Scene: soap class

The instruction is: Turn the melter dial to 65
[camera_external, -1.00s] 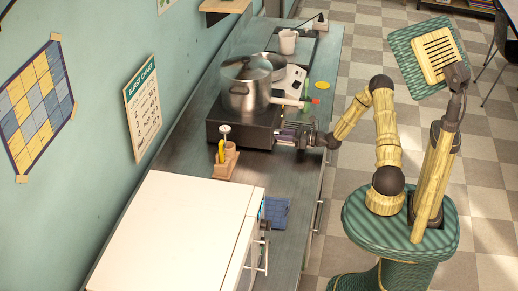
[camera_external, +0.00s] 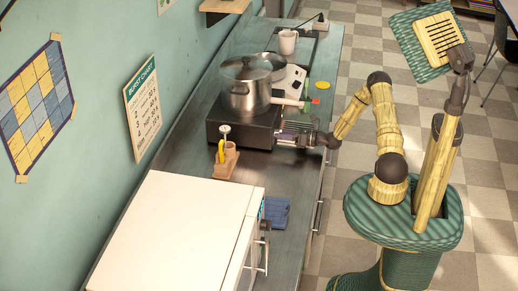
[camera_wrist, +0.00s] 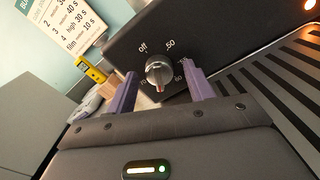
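The melter (camera_external: 228,133) is a black box on the counter with a lidded silver pot (camera_external: 246,98) on it. Its front panel (camera_wrist: 225,40) shows in the wrist view. In the external view my gripper (camera_external: 284,137) is at the melter's front, hiding the dial.
A wooden holder (camera_external: 227,163) with a yellow tool stands near the melter. A white cup (camera_external: 288,42) and a yellow disc (camera_external: 322,85) lie farther back.

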